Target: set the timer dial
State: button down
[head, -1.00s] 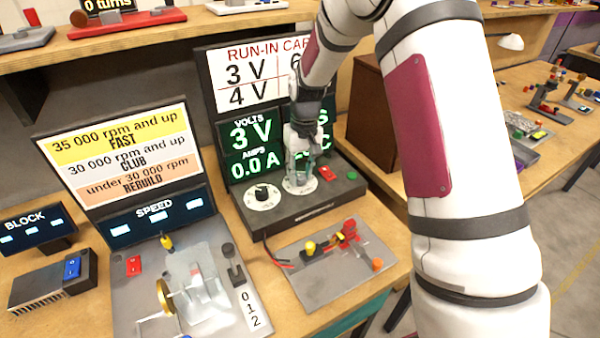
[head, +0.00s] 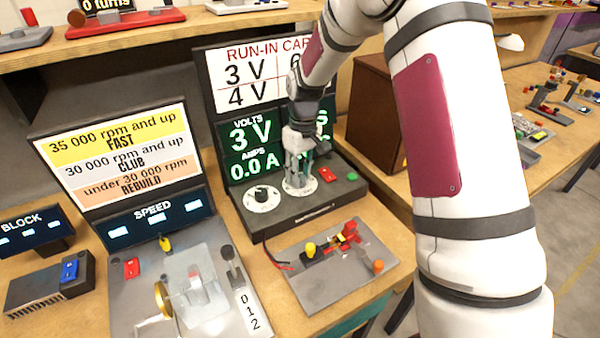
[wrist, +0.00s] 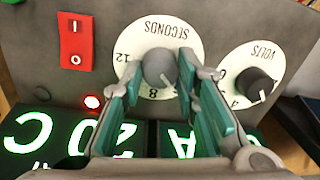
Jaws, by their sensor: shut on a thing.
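The timer dial is a round white plate marked SECONDS (wrist: 183,38), upside down in the wrist view, with a grey knob (wrist: 158,66) at its middle. My gripper (wrist: 160,74) has its teal-padded fingers on either side of the knob and is shut on it. The knob's white pointer mark is close to the 8, slightly to its right in the wrist view; the exact setting is hard to read. In the head view my gripper (head: 298,178) points down onto the dial plate (head: 301,188), hiding most of the knob.
The VOLTS dial (head: 262,198) with a black knob sits just left of the timer dial in the head view. Behind stands the display reading 3 V and 0.0 A (head: 250,150).

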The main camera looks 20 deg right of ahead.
aim_at(302, 175)
jog(key=c, duration=1.2)
grip_release()
jog(key=r, duration=1.2)
jog(key=shift+w+d, duration=0.15)
jog(key=shift+d, duration=0.2)
